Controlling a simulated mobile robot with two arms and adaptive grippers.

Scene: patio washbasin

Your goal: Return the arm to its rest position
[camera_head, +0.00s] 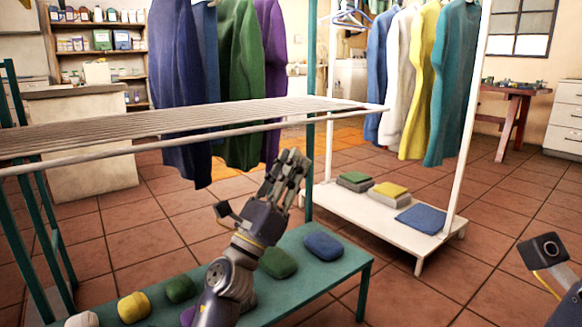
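My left arm rises from the bottom middle, and its grey gripper (288,170) points up and away, in front of the hanging clothes. Its fingers sit close to each other and I see no object in them, but I cannot tell whether they are open or shut. The gripper appears above the low teal bench (345,262), near its back edge. At the right edge only a small part of my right arm shows, with a dark camera-like block; its fingers are out of view.
A wire drying rack (180,122) spans the left. Folded cloths, including a blue one (323,245) and a yellow one (134,307), lie on the bench. A white clothes rail (467,120) with a low shelf (345,207) stands right. Tiled floor is free at lower right.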

